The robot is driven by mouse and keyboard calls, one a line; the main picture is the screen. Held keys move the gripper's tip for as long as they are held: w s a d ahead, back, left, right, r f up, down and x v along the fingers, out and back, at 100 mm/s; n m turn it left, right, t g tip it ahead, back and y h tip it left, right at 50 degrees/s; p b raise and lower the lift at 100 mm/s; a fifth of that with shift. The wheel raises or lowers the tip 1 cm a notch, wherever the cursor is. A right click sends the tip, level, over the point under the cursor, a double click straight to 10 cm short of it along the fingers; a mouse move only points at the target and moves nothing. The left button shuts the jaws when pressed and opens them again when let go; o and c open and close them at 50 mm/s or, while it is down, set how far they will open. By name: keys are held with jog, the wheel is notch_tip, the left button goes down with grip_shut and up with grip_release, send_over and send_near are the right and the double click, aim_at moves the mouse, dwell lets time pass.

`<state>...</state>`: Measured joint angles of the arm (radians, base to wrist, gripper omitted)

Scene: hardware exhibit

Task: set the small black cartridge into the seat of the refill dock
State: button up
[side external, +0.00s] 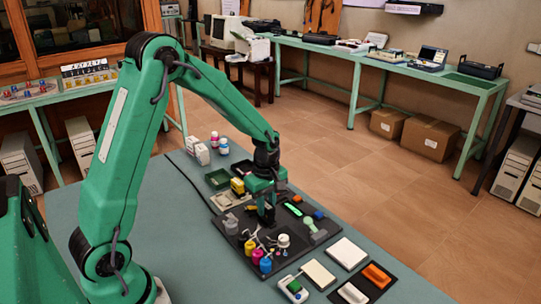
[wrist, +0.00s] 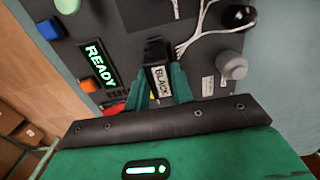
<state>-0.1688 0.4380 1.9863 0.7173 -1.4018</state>
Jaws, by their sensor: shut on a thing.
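My gripper (wrist: 158,88) is shut on the small black cartridge (wrist: 157,60), which has a white label reading BLACK, in the wrist view. The cartridge lies between the two green fingers. In the side view my gripper (side external: 266,214) points down over the dark board of the refill dock (side external: 232,246). A lit green READY display (wrist: 98,65) sits on the dock beside the gripper; it also shows in the side view (side external: 292,209). The seat cannot be made out, and I cannot tell whether the cartridge touches the dock.
Yellow, magenta and blue bottles (side external: 258,257) stand close on the board's near side. A grey knob-like piece (wrist: 232,65) and white cables (wrist: 190,42) lie near the gripper. An orange block (wrist: 88,85) is on the other side. White and orange pieces lie at the front right.

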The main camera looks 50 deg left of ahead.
jog(key=shift+f, duration=0.6)
dwell(0.9)
jog(key=o, duration=1.3)
jog(key=shift+r, duration=0.1)
jog(key=shift+r, duration=3.65)
jog(key=shift+r, duration=0.1)
